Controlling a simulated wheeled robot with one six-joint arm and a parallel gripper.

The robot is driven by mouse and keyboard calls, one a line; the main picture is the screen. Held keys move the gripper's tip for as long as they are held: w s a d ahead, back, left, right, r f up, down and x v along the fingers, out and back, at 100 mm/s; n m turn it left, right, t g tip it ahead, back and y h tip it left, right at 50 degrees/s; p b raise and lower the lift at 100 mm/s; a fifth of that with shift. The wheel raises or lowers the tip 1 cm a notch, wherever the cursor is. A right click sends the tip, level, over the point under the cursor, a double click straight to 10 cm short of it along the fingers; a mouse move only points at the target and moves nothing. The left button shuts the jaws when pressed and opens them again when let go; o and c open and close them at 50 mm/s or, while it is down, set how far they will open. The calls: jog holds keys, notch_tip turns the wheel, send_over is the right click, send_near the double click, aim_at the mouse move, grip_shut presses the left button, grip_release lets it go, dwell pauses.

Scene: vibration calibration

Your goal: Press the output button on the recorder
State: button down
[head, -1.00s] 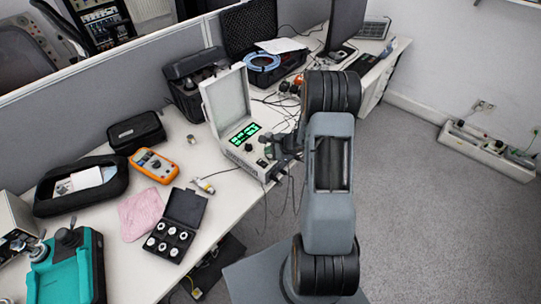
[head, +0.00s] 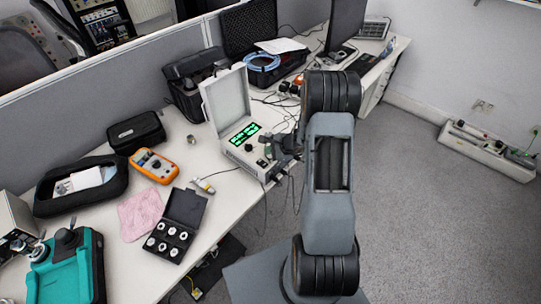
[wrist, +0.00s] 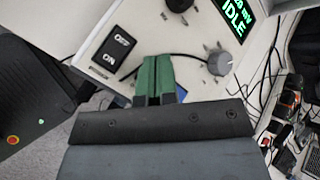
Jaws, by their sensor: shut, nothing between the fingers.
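The recorder (head: 225,101) is a white case on the bench with its lid open and a lit green display (head: 246,133). In the wrist view its tilted panel shows the display (wrist: 236,15) reading IDLE, a grey knob (wrist: 219,62), and an OFF/ON rocker switch (wrist: 114,50). My gripper (wrist: 158,60) is shut and empty, its green fingertips over the panel's lower edge between switch and knob. In the head view my gripper (head: 272,147) is at the recorder's right front. A small blue patch (wrist: 181,93) shows beside the fingers. I cannot make out the output button; contact is unclear.
An orange multimeter (head: 154,165), a black case of round parts (head: 177,228) and a pink cloth (head: 141,213) lie to the left. Black cases stand behind the recorder. Cables run along the bench to its right.

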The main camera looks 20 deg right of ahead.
aim_at(270, 157)
jog(key=shift+f+b, duration=0.5)
jog(key=shift+b, duration=0.3)
jog(key=shift+r, duration=0.2)
dwell(0.3)
jog(key=shift+r, duration=0.3)
jog(key=shift+r, duration=0.15)
jog(key=shift+r+p, duration=1.7)
jog(key=shift+r, duration=1.2)
